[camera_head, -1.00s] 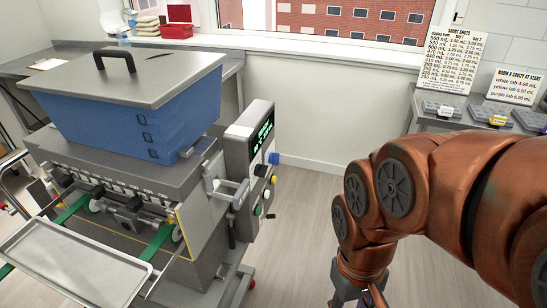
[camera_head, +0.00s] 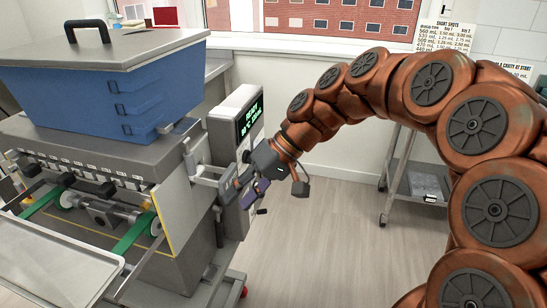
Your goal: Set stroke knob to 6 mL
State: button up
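The depositor's control box (camera_head: 226,130) stands at the machine's right side, with a lit green display (camera_head: 249,118) whose text is too small to read surely. My gripper (camera_head: 243,194) is at the lower part of this box, reaching in from the right. It covers the front where the coloured knobs are, so the stroke knob and its setting cannot be made out. The grey and purplish finger parts overlap the panel. I cannot tell whether they touch a knob or how far apart they are. A small dark knob or lever end (camera_head: 262,211) shows below the gripper.
The blue hopper (camera_head: 110,95) with a grey lid sits on the depositor. A metal tray (camera_head: 50,262) juts out at lower left. A grey cart (camera_head: 420,192) and a "SHORT SHOTS" sign (camera_head: 445,36) are at the right. The floor right of the machine is clear.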

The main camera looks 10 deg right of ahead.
jog(key=w+d+f+y+b, duration=0.1)
jog(key=w, duration=0.3)
jog(key=w+d+f+t+y+b, duration=0.1)
jog(key=w+b, duration=0.1)
jog(key=w, duration=0.1)
jog(key=w+f+t+y+b, duration=0.1)
jog(key=w, duration=0.3)
jog(key=shift+w+d, duration=0.35)
jog(key=shift+d, duration=0.05)
jog(key=w+d+f+n+t+y+b, duration=0.2)
jog(key=w+d+f+t+b, duration=0.25)
jog(key=w+d, duration=0.5)
jog(key=w+d+f+n+t+y+b, duration=0.1)
jog(key=w+d+f+t+y+b, duration=0.25)
jog(key=w+d, duration=0.6)
jog(key=w+a+f+h, duration=0.1)
jog(key=w+a, duration=0.3)
jog(key=a, duration=0.3)
jog(key=shift+w+a+f, duration=0.15)
jog(key=shift+w+a, duration=0.05)
jog(key=shift+c, duration=0.3)
grip_shut()
